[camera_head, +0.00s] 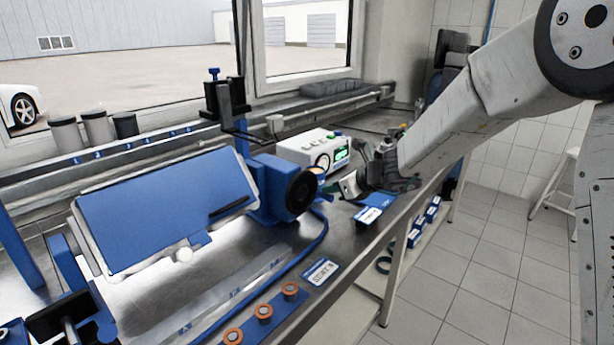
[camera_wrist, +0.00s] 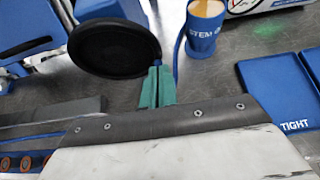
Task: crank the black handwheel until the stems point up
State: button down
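The black handwheel (camera_head: 302,192) is on the right end of a blue fixture (camera_head: 268,180). The fixture carries a tilted blue block (camera_head: 160,205) with a pale rim. A white knob (camera_head: 183,254) shows on its lower edge; no upward-pointing stems are visible. My gripper (camera_head: 343,187) is just right of the handwheel. In the wrist view, its green fingertips (camera_wrist: 157,80) are together, at the right edge of the black disc of the handwheel (camera_wrist: 108,48).
A blue cup (camera_wrist: 203,30) marked "STEM" stands close right of the fingertips. A white instrument box (camera_head: 313,150) stands behind the wheel. A blue hose (camera_head: 300,245) and several orange-topped pieces (camera_head: 264,311) lie along the front of the steel bench. The aisle floor right is clear.

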aim_at(332, 199)
jog(key=shift+f, duration=0.15)
jog(key=shift+f, duration=0.45)
jog(key=shift+s+f, duration=0.1)
jog(key=shift+f, duration=0.35)
jog(key=shift+s+f, duration=0.1)
jog(key=shift+a+f, duration=0.15)
jog(key=shift+f, duration=0.25)
jog(key=shift+s, duration=0.1)
jog(key=shift+s+a+f, duration=0.25)
jog(key=shift+f, duration=0.05)
dwell(0.4)
jog(key=shift+f, duration=0.1)
